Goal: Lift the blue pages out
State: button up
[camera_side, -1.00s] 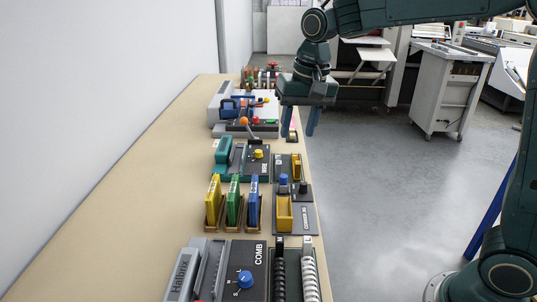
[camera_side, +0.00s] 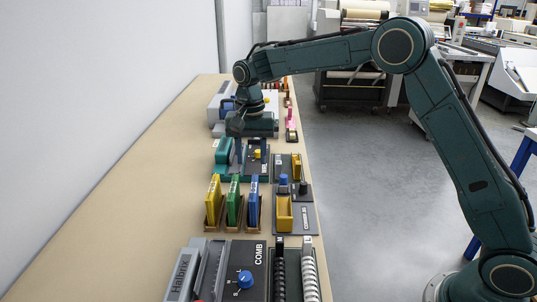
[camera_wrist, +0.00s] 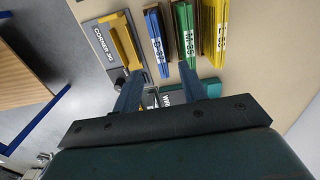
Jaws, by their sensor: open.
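The blue pages (camera_side: 254,199) stand upright in a brown holder on the bench, the rightmost of three coloured sets in the side view. The green pages (camera_side: 233,199) and yellow pages (camera_side: 213,200) stand to their left in similar holders. My gripper (camera_side: 239,153) is open and points down above the teal device, farther along the bench than the pages. In the wrist view the blue pages (camera_wrist: 158,40) show ahead, with their near end between the two fingertips of my gripper (camera_wrist: 156,71). Nothing is in the jaws.
The teal machine (camera_side: 223,151) lies below my gripper. The "CORNER" unit with a yellow tray (camera_side: 285,213) stands right of the blue pages. The "COMB" machine with a blue knob (camera_side: 244,280) is at the front. The left side of the bench (camera_side: 120,210) is bare.

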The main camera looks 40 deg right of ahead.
aim_at(254, 187)
jog(key=shift+f, duration=0.15)
notch_tip(254, 187, down, 8)
jog(key=shift+f, duration=0.15)
dwell(0.3)
jog(key=shift+d+f, duration=0.2)
jog(key=shift+f, duration=2.45)
jog(key=shift+r, duration=0.1)
grip_shut()
